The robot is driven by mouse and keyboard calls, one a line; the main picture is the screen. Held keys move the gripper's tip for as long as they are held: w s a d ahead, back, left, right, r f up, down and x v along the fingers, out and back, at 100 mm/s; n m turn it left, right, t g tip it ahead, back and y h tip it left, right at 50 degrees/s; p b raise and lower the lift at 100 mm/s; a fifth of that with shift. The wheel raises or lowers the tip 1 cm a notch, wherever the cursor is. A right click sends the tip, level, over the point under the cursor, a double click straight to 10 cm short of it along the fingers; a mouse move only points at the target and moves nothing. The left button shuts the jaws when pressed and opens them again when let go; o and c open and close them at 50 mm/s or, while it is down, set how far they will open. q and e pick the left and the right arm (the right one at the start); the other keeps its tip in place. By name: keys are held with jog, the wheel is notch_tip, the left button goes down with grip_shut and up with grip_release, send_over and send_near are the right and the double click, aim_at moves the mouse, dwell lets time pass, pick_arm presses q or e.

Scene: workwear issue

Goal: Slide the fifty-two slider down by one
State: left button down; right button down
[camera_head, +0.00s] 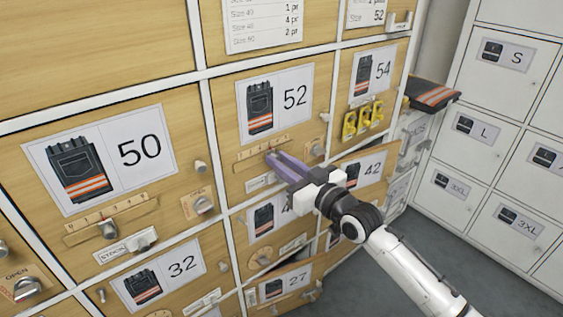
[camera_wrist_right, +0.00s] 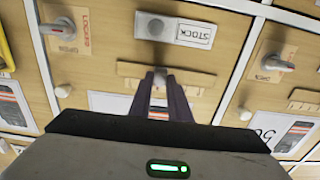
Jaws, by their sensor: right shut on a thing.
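The fifty-two drawer front (camera_head: 290,128) carries a card with trousers and the number 52. Below the card is its wooden slider scale (camera_head: 250,153), which also shows in the wrist view (camera_wrist_right: 200,88). My right gripper (camera_head: 272,157) reaches in from the lower right with its purple-grey fingers at this scale. In the wrist view the right gripper (camera_wrist_right: 160,84) is shut on the slider knob (camera_wrist_right: 160,76), which sits between the fingertips. In the head view the fingers cover the knob, so its exact mark is hidden. My left gripper is out of view.
The 50 drawer (camera_head: 105,160) at left has its own slider (camera_head: 108,229) and knobs. A dark folded garment (camera_head: 432,94) lies at right. White lockers (camera_head: 500,110) stand beyond the open floor.

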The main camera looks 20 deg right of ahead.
jog(key=shift+s+a+r+p, duration=0.1)
jog(key=shift+s+a+p, duration=0.1)
jog(key=shift+a+p, duration=0.35)
jog(key=shift+s+a+r+p, duration=0.1)
jog(key=shift+s+a+p, duration=0.05)
jog(key=shift+a+p, duration=0.4)
jog(key=shift+s+a+f, duration=0.1)
jog(key=shift+a, duration=0.1)
jog(key=shift+f, duration=0.1)
jog(key=c, duration=1.6)
grip_release()
jog(key=shift+d, duration=0.1)
jog(key=shift+c, duration=0.2)
